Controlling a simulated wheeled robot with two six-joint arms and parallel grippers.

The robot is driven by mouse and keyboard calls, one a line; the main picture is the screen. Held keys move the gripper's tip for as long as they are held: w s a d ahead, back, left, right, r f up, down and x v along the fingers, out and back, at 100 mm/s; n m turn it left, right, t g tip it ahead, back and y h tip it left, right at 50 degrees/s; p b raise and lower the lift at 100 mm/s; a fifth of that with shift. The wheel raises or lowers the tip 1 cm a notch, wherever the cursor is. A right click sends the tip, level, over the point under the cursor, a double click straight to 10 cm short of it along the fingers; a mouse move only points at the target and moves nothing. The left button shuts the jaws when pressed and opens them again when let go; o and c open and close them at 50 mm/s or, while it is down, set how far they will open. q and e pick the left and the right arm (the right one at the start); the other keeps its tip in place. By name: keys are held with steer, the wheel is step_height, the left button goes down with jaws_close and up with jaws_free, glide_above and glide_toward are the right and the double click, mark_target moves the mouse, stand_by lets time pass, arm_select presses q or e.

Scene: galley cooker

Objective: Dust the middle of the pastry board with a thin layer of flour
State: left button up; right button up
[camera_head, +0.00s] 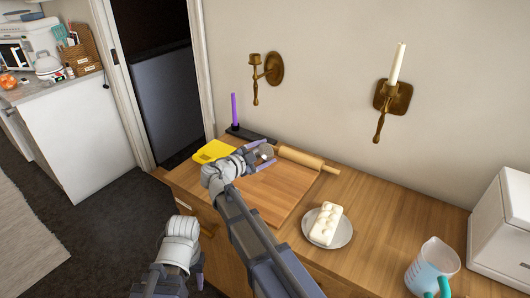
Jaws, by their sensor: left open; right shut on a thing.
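The wooden pastry board (283,205) lies on the counter, its left part covered by my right arm. I can make out no flour on its bare part. My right gripper (262,157) is over the far part of the board, shut on a small pale, round-ended thing (266,153), too small and covered to name. Whether that thing touches the board I cannot tell. My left gripper (200,264) is low in front of the counter, away from the board. It is open, mostly hidden by its own wrist.
A rolling pin (308,159) lies along the board's far edge. A yellow item (212,151) and a purple candle (234,110) stand to the left. A plate (345,236) with a white lumpy block (326,223) and a jug (432,265) are to the right. Brass sconces hang above.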

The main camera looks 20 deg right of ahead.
steer(key=shift+w+a+f+m+y, duration=0.1)
steer(key=shift+f+m+y, duration=0.25)
steer(key=shift+m, duration=0.55)
steer(key=shift+f, duration=0.1)
steer(key=shift+a+f+m+t+y, duration=0.1)
steer(key=shift+f+m+t+y, duration=0.35)
steer(key=shift+m, duration=0.55)
steer(key=shift+f+b, duration=0.15)
steer(key=shift+b, duration=0.25)
stand_by(0.4)
steer(key=shift+w+f+m, duration=0.1)
steer(key=shift+f+m, duration=0.1)
steer(key=shift+m, duration=0.3)
stand_by(2.7)
